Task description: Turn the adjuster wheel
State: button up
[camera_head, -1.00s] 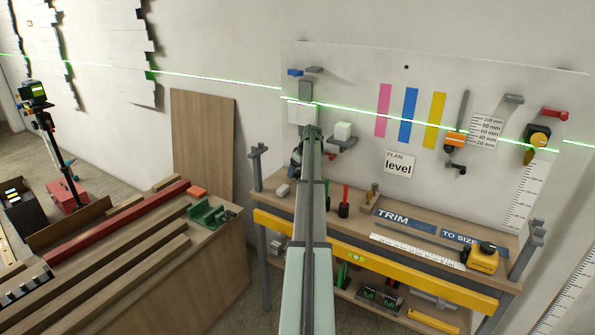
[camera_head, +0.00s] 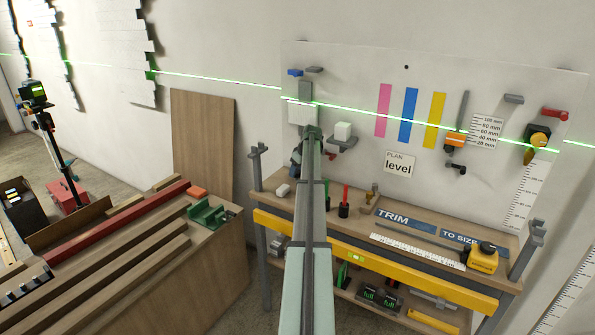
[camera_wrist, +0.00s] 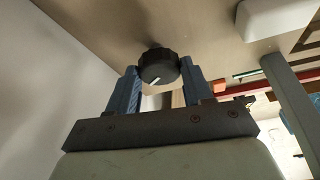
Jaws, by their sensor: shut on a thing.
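The adjuster wheel (camera_wrist: 158,66) appears to be the black ridged knob with a white pointer mark in the wrist view. My gripper (camera_wrist: 160,78) has its two blue fingers on either side of the knob and is shut on it. In the head view my arm runs up to the left part of the wall board, and my gripper (camera_head: 298,156) shows only partly beside the arm. The knob cannot be made out there.
A workbench (camera_head: 350,215) with a yellow level (camera_head: 400,268) stands below. A lumber bench (camera_head: 130,260) stands left.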

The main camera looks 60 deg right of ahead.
jog(key=m, duration=0.2)
jog(key=m+h, duration=0.1)
jog(key=m, duration=0.1)
jog(key=shift+a+g, duration=0.2)
jog(key=shift+g, duration=0.1)
jog(key=m+h, duration=0.1)
jog(key=m, duration=0.1)
jog(key=m+g, duration=0.1)
jog(key=m, duration=0.1)
jog(key=shift+w+m+h, duration=0.2)
jog(key=shift+m+h, duration=0.1)
jog(key=shift+h, duration=0.1)
jog(key=o, duration=1)
